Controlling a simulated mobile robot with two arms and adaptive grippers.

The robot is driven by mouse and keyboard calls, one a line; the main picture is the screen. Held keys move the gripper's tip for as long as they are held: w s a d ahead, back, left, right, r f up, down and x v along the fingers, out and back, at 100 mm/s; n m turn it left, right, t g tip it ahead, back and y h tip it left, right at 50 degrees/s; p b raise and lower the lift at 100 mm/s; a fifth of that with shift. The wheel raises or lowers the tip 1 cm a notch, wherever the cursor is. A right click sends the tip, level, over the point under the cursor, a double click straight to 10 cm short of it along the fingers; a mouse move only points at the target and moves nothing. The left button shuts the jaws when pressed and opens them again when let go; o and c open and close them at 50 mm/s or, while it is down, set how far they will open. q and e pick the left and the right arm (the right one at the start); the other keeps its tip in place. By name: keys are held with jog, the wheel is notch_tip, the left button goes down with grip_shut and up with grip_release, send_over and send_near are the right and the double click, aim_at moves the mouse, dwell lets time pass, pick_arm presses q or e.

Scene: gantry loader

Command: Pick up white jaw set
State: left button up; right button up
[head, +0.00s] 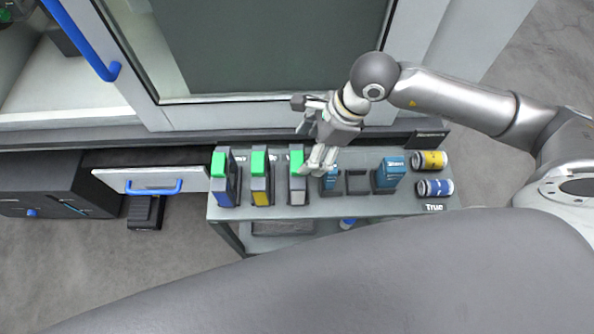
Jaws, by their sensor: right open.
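The white jaw set (297,192) stands upright on the grey bench (330,207), third from the left in a row of jaw sets. It has a green top block and a pale grey-white front. My right gripper (311,146) is open and empty, just above and behind the white jaw set, with its fingers pointing down toward the green top. A gap between the fingers and the jaw set is hard to judge from this angle. My left gripper is not in view.
A blue jaw set (225,183) and a yellow jaw set (260,182) stand to the left. A drawer with a blue handle (153,187) juts out at left.

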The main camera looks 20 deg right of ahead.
aim_at(298, 161)
jog(key=shift+w+a+f, duration=0.1)
jog(key=shift+a+f, duration=0.1)
jog(key=shift+f, duration=0.1)
jog(key=p+x, duration=0.2)
jog(key=x, duration=0.2)
jog(key=shift+w+f, duration=0.15)
jog(key=shift+a+f, duration=0.1)
jog(key=shift+f, duration=0.1)
jog(key=c, duration=0.9)
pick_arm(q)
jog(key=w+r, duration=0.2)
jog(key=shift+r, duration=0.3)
pick_arm(e)
grip_shut()
